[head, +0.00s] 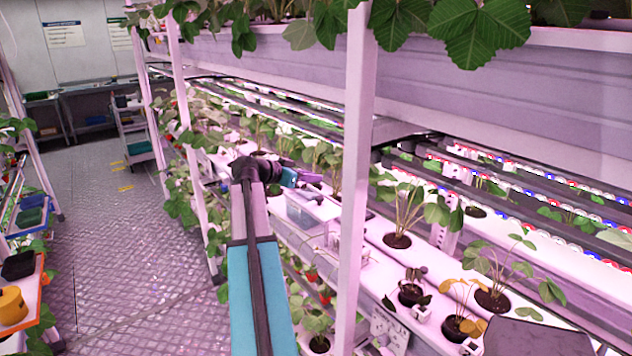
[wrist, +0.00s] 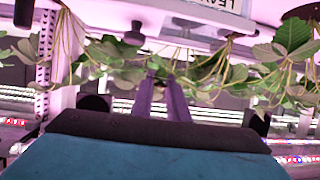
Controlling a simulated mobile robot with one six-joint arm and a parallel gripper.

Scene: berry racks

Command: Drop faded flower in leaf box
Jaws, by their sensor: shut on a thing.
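My gripper (head: 315,195) is over the planting rack, just above a grey-blue open box (head: 299,219) that stands among the white planting channels. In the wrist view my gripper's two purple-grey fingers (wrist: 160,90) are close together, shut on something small. I take it to be the faded flower, but it is too small or hidden to make out. A pale labelled surface (wrist: 215,8), probably the leaf box, shows at the top edge of the wrist view. Its lettering is cut off.
Strawberry plants (head: 402,212) stand in the channels around the box. A white upright post (head: 354,170) rises right of my arm. A pot with yellowed leaves (head: 458,328) is at the lower right. The aisle floor (head: 115,240) at the left is clear.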

